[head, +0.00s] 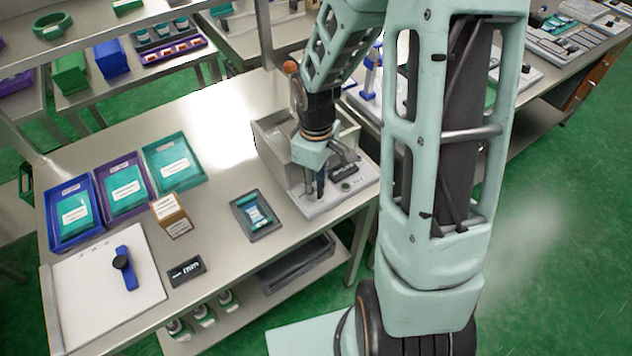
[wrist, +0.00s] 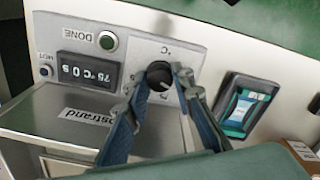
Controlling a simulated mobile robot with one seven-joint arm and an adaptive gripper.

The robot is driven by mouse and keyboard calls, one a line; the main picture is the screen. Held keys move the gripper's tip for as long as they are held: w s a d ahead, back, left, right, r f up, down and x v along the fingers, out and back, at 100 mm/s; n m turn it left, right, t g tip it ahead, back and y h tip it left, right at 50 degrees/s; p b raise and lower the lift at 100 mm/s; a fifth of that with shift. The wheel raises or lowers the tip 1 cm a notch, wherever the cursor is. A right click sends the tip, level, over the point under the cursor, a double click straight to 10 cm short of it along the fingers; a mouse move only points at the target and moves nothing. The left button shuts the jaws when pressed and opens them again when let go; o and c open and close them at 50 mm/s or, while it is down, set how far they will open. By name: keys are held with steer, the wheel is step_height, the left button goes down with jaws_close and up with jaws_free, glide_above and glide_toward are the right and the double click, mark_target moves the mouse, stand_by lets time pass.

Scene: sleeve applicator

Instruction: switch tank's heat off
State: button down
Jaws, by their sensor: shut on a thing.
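The tank (head: 290,130) is a grey open-topped box at the right end of the metal table. Its front panel (wrist: 190,60) shows in the wrist view with a display (wrist: 88,71) reading "75 °C 0 s", a green-grey button (wrist: 108,40) marked DONE, and a black round knob (wrist: 159,74) under a °C mark. My gripper (wrist: 160,78) is at the knob, with a finger on either side of it, shut on it. In the head view my gripper (head: 316,188) points down at the panel, and its fingers hide the knob there.
A small grey tray (head: 272,232) with a teal packet stands left of the panel. A cardboard box (head: 171,214), blue, purple and teal trays (head: 172,160), and a white board (head: 80,300) with a blue tool lie farther left. Bare tabletop lies behind the small tray.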

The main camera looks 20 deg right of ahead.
stand_by(0.5)
steer(key=c, duration=1.7)
jaws_free()
steer(key=shift+o, duration=0.2)
steer(key=shift+r, duration=0.1)
step_height(320, 180, up, 12)
